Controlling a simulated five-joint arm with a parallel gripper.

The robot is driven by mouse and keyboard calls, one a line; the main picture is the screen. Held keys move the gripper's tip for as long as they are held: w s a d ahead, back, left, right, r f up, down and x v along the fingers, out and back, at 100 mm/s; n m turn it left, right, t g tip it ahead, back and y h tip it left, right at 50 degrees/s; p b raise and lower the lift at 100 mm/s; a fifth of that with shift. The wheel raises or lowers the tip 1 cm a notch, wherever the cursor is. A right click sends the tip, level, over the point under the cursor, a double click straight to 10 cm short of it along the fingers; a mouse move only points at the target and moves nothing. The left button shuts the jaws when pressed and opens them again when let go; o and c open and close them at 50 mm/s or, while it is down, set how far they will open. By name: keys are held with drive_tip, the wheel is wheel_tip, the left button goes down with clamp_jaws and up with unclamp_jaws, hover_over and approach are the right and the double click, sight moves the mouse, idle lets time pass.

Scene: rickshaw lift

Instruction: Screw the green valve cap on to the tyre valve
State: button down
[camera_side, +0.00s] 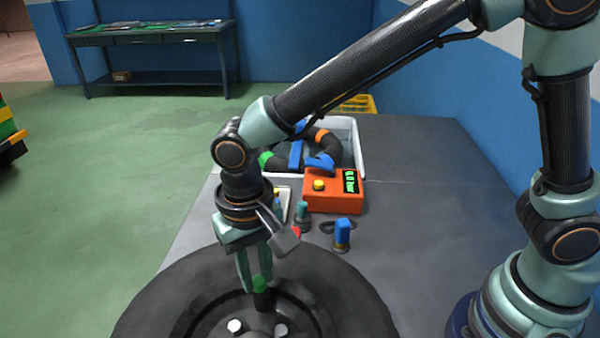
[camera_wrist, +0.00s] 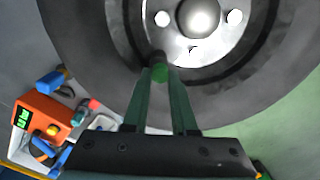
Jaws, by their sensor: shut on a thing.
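The green valve cap (camera_side: 260,284) is between the fingertips of my gripper (camera_side: 255,280), which is shut on it. In the wrist view the cap (camera_wrist: 159,74) shows as a green disc between the fingertips (camera_wrist: 160,80). The dark tyre valve (camera_side: 263,300) stands just below the cap in the side view, and its stem (camera_wrist: 156,58) shows just beyond the cap in the wrist view. The cap appears to be at the valve's tip; I cannot tell whether the threads are engaged. The black tyre (camera_side: 360,310) lies flat around a grey hub (camera_wrist: 198,45).
An orange gauge box (camera_side: 334,200) with a green display stands behind the tyre. A blue-topped item (camera_side: 342,233) and a teal-topped item (camera_side: 302,215) stand nearer. A grey tray (camera_side: 358,150) holds hoses at the back. The table's right side is clear.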

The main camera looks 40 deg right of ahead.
drive_tip(key=m, duration=0.7)
drive_tip(key=shift+w+a+r, duration=0.1)
drive_tip(key=shift+a+r, duration=0.05)
drive_tip(key=shift+a, duration=0.2)
drive_tip(key=c, duration=1)
unclamp_jaws()
drive_tip(key=shift+d, duration=0.1)
drive_tip(key=n, duration=0.3)
drive_tip(key=shift+n, duration=0.3)
drive_tip(key=n, duration=0.5)
drive_tip(key=shift+d, duration=0.1)
drive_tip(key=n, duration=0.9)
